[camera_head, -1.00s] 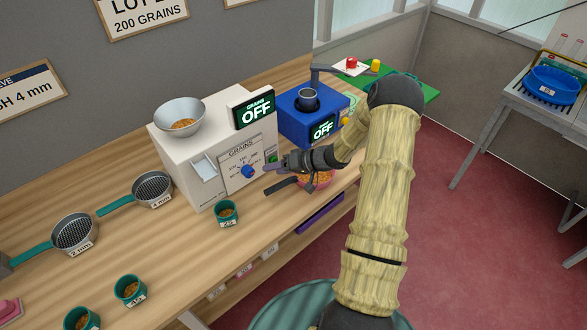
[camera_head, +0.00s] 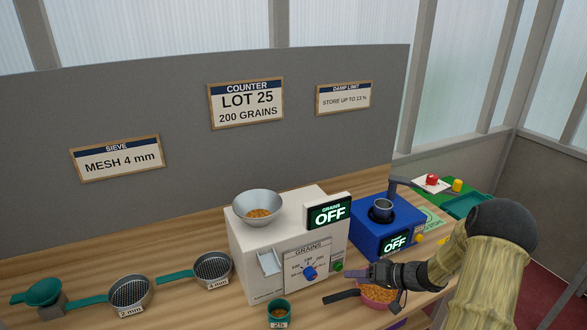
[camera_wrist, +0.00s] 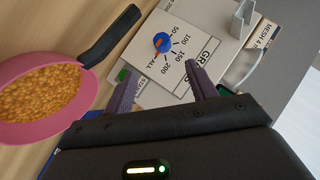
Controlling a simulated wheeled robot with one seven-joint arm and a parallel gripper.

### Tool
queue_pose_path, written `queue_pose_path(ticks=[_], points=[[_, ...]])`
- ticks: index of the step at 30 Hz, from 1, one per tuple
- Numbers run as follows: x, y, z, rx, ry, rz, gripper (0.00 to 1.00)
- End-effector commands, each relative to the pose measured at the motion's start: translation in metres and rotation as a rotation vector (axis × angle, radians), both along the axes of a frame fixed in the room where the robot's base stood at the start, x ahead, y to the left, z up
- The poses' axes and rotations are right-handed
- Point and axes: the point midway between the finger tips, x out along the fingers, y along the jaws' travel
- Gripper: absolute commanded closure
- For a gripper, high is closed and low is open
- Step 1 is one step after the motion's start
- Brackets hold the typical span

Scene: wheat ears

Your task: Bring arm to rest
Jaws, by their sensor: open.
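My gripper (camera_head: 358,272) is just in front of the right side of the white grain counter (camera_head: 258,270), beside its green button (camera_head: 338,266). In the wrist view its two purple fingers (camera_wrist: 162,88) are spread apart with nothing between them. The counter's blue dial (camera_head: 309,273) also shows in the wrist view (camera_wrist: 162,43), with a red pointer. The counter's display reads GRAINS OFF. My arm (camera_head: 490,270) bends up and right from the gripper. I cannot tell whether a fingertip touches the panel.
A pink pan of grains (camera_head: 378,294) sits right below my gripper, its dark handle pointing left. A blue meter (camera_head: 385,226) reading OFF stands behind. A small green cup (camera_head: 278,312) stands before the counter. Two sieves (camera_head: 130,293) lie at left. Wall signs hang behind.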

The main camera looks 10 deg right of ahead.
Motion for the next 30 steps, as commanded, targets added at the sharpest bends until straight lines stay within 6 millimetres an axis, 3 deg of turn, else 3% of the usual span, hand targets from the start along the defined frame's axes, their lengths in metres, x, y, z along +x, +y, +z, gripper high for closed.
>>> queue_pose_path(ticks=[9, 14, 17, 23, 30], points=[[0.025, 0.016, 0.035, -0.303, -0.081, -0.122, 0.43], [0.019, 0.023, 0.057, -0.503, -0.078, -0.19, 0.43], [0.005, 0.028, 0.069, -0.612, -0.052, -0.22, 0.43], [-0.042, 0.043, 0.089, -0.785, 0.051, -0.243, 0.43], [-0.127, 0.075, 0.102, -0.876, 0.234, -0.189, 0.43]])
